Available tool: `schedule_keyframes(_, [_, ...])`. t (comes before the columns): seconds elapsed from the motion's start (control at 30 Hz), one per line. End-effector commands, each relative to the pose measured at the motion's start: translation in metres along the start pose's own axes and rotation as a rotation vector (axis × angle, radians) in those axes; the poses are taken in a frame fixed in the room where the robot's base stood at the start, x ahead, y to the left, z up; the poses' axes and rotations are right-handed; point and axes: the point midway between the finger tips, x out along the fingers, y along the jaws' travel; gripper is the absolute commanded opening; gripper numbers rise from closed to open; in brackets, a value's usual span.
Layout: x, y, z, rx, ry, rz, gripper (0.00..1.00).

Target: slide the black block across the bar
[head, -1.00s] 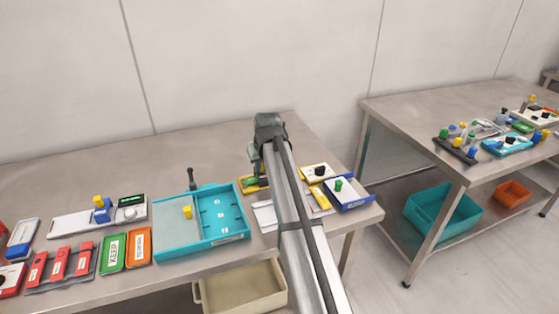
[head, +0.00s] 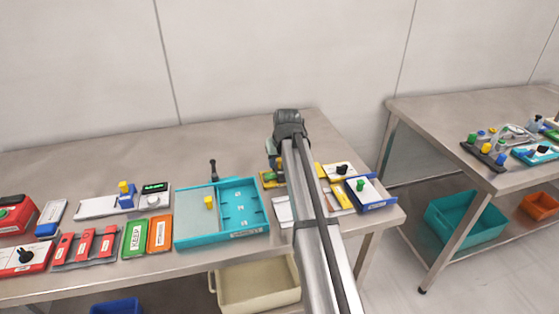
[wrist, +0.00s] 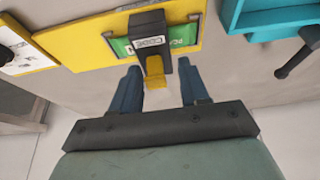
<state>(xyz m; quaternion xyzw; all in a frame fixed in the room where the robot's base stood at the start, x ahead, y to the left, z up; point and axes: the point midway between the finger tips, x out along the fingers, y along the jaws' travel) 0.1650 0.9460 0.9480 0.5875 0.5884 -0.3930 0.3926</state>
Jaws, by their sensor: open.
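The black block (wrist: 147,32) sits across a green-and-white strip (wrist: 121,46) on a yellow plate (wrist: 77,42) in the wrist view. It has a white label and a yellow tab (wrist: 155,75) sticking out towards me. My gripper (wrist: 160,78) is open, with one blue finger on each side of the tab and visible gaps between. In the head view my gripper (head: 277,160) is over the yellow plate (head: 268,181), and my arm hides the block.
A teal tray (head: 222,240) stands left of my arm, with a black lever (head: 213,170) behind it. A yellow panel (head: 334,170) and a blue tray (head: 378,206) lie to the right. The table behind is clear.

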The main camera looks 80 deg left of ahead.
Motion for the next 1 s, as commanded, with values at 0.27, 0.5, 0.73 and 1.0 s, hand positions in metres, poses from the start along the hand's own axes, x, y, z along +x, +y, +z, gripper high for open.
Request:
schedule_keyframes(0.27, [-0.029, 0.0, 0.001, 0.0, 0.001, 0.001, 0.45])
schedule_keyframes(0.5, [-0.076, 0.0, 0.0, 0.0, 0.002, 0.0, 0.45])
schedule_keyframes(0.73, [-0.115, 0.0, 0.0, 0.0, 0.001, 0.0, 0.45])
schedule_keyframes(1.0, [-0.136, 0.0, 0.0, 0.0, 0.0, -0.001, 0.45])
